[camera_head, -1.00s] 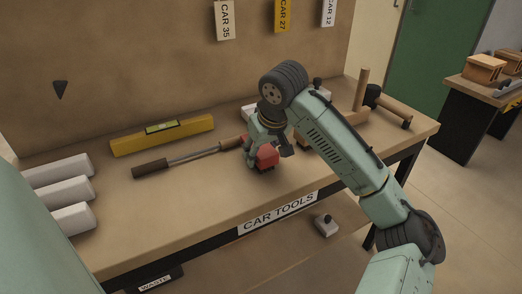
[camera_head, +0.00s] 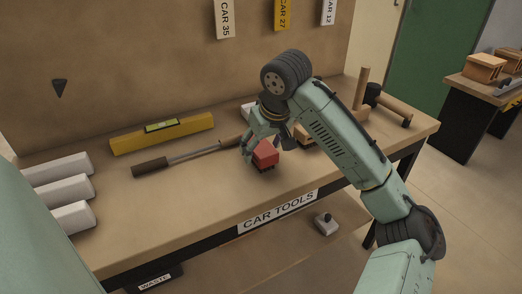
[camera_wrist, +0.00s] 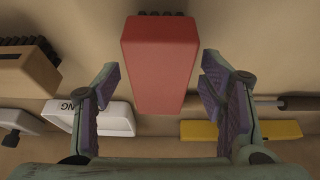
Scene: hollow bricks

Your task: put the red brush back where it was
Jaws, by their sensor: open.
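The red brush (camera_head: 265,154) is on the bench top near its front edge, with dark bristles just showing at its lower side. In the wrist view the red brush (camera_wrist: 160,65) lies lengthwise ahead of and between my fingers, with bristles at its far end. My gripper (camera_head: 267,145) is at the brush, with a finger on its left and another behind to the right. In the wrist view my gripper (camera_wrist: 160,85) is open, with a gap visible between each finger pad and the brush.
A yellow level (camera_head: 162,135) and a bar with wooden handles (camera_head: 190,156) lie left of the brush. White blocks (camera_head: 60,192) are at the far left. A mallet (camera_head: 388,105) is at the right end. A wooden brush (camera_wrist: 25,68) and a white item (camera_wrist: 118,118) lie nearby.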

